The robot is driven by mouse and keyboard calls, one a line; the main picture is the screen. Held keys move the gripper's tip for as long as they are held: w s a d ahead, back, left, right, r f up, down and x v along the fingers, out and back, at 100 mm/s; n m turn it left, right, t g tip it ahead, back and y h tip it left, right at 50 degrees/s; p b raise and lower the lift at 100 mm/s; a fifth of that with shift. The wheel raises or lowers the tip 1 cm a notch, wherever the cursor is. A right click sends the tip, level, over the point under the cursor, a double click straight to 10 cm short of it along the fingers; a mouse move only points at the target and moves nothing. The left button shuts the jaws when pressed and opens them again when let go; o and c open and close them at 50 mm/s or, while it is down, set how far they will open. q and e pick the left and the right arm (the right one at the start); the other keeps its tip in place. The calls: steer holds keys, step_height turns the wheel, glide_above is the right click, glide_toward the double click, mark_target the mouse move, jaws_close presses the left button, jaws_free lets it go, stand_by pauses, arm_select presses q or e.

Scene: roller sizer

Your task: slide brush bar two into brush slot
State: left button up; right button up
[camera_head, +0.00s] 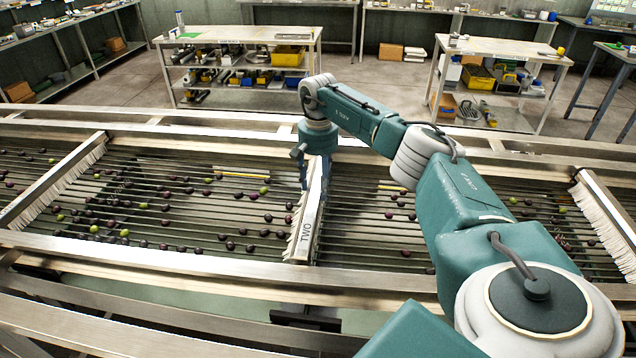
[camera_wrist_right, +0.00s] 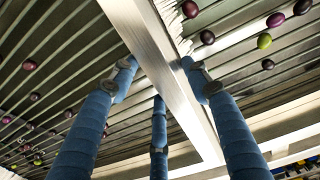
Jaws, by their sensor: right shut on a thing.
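Brush bar two (camera_head: 307,222), a metal bar labelled "TWO" with white bristles along its left side, lies across the rollers of the sizer in the middle of the head view. My right gripper (camera_head: 315,172) is above it, pointing down, shut on the bar. In the right wrist view the blue fingers (camera_wrist_right: 160,85) sit on both sides of the metal bar (camera_wrist_right: 150,35). The bar's near end is close to the near frame rail (camera_head: 150,262). I cannot make out the brush slot. My left gripper is not in view.
Dark and green olives (camera_head: 110,222) lie scattered on the rollers (camera_head: 190,205). Other brush bars stand at the left (camera_head: 55,180) and right (camera_head: 605,225). The far rail (camera_head: 120,130) runs behind. Workbenches (camera_head: 240,36) with bins stand beyond the machine.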

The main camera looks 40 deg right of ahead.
mark_target(318, 186)
steer(key=shift+f+b, duration=0.95)
steer(key=shift+f, duration=0.3)
steer(key=o, duration=1.7)
steer(key=shift+c, duration=0.2)
step_height(318, 186, up, 12)
